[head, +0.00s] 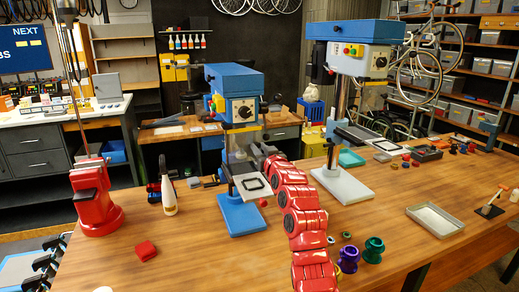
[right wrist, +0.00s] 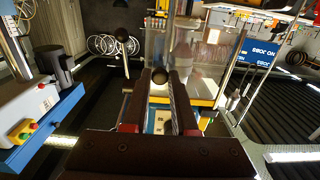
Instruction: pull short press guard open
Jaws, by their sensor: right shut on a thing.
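The short press (head: 235,80) is the smaller blue drill press at the middle of the bench, with a blue base (head: 240,215). My right gripper (head: 262,153) reaches it from the front right, with my red arm below. In the right wrist view, its two dark fingers (right wrist: 160,90) are shut around a small dark round knob (right wrist: 160,75). A see-through panel, apparently the guard, shows around the knob; its edges and how far it stands open are hard to tell. In the head view the gripper and press hide the knob. My left gripper is not in view.
A taller blue-topped press (head: 350,60) stands close behind and right. A red stand (head: 97,200), a white-tipped bottle (head: 167,190) and a red block (head: 146,250) are on the left. Coloured spools (head: 373,250) and a grey tray (head: 435,219) lie right of my arm. The front left bench is mostly clear.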

